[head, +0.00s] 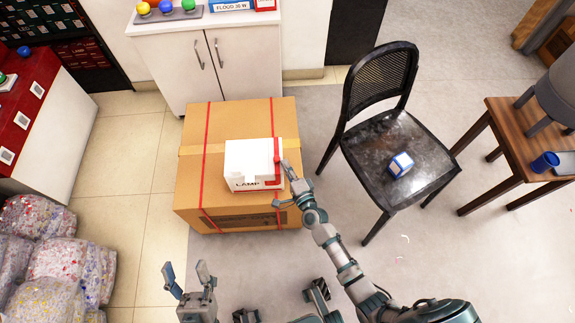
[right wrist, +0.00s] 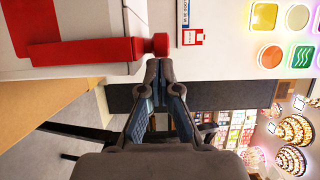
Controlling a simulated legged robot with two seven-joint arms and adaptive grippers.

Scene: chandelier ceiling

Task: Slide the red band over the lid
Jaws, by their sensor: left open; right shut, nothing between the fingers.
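A white box marked LAMP (head: 248,160) lies on a large cardboard carton. The red band (head: 276,158) sits around the right end of the white box. In the right wrist view the red band (right wrist: 80,52) runs across the white surface and ends in a round red knob (right wrist: 160,45). I cannot clearly tell the lid from the box. My right gripper (head: 288,167) is shut and empty at the band's right side; its fingertips (right wrist: 159,66) are just below the knob, touching or nearly so. My left gripper (head: 187,268) is open and empty, in front of the carton.
The carton (head: 190,180) has two thin red straps. A black chair (head: 385,165) holding a small blue-and-white box (head: 401,164) stands to the right. A white cabinet (head: 205,70) is behind. Filled bags (head: 65,265) lie at the left. The floor between bags and carton is free.

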